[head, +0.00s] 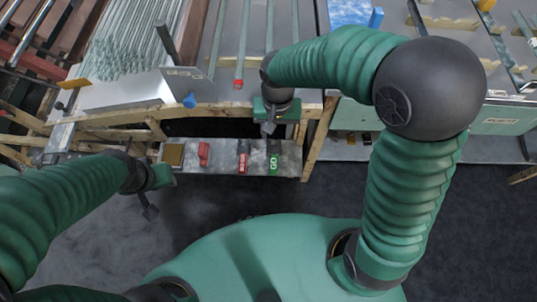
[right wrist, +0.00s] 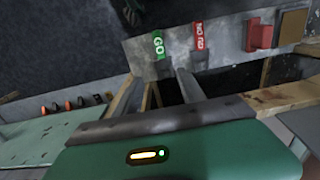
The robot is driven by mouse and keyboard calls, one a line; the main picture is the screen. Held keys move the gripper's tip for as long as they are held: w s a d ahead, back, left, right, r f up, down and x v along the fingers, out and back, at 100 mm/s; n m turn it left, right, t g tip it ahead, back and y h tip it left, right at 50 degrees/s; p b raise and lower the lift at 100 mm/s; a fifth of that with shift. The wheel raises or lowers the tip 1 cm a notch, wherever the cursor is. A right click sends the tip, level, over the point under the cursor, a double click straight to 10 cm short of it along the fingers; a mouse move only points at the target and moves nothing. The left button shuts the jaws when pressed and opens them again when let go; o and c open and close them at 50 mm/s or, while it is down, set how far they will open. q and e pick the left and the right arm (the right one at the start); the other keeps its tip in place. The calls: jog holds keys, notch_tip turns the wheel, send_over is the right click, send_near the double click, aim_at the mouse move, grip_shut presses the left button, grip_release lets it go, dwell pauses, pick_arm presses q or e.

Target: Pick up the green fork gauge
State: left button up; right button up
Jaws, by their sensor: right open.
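The green fork gauge (head: 273,164), marked GO, lies on the grey metal shelf at the front of the bench. It also shows in the right wrist view (right wrist: 158,45), with a grey end toward my gripper. My right gripper (head: 268,128) is just beyond the gauge in the head view, apart from it. In the right wrist view the two fingers of the right gripper (right wrist: 159,84) are spread, with nothing held between them. My left gripper (head: 149,211) hangs over the floor at the left, away from the gauge; its jaw opening is unclear.
A red gauge (head: 242,163) lies just left of the green one. A red block (head: 204,154) and a brass-coloured block (head: 174,154) sit farther left on the shelf (head: 222,165). Wooden bench framing (head: 318,140) stands close to the right. Glass tubes (head: 135,45) lie behind.

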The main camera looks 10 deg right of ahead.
jog(key=b, duration=0.3)
send_over(273, 158)
jog(key=f, duration=0.6)
jog(key=w+f, duration=0.1)
jog(key=f, duration=0.2)
jog(key=shift+d+f, duration=0.1)
jog(key=shift+d, duration=0.25)
jog(key=shift+s+d+f, duration=0.15)
jog(key=shift+d+f, duration=0.1)
jog(key=shift+f, duration=0.4)
jog(key=f+b, duration=0.2)
jog(key=s+a+f+b, duration=0.1)
jog(key=f, duration=0.1)
jog(key=shift+f, duration=0.1)
jog(key=shift+w+a+f, duration=0.1)
jog(key=shift+f, duration=0.2)
jog(key=shift+r, duration=0.15)
jog(key=c, duration=0.4)
grip_shut()
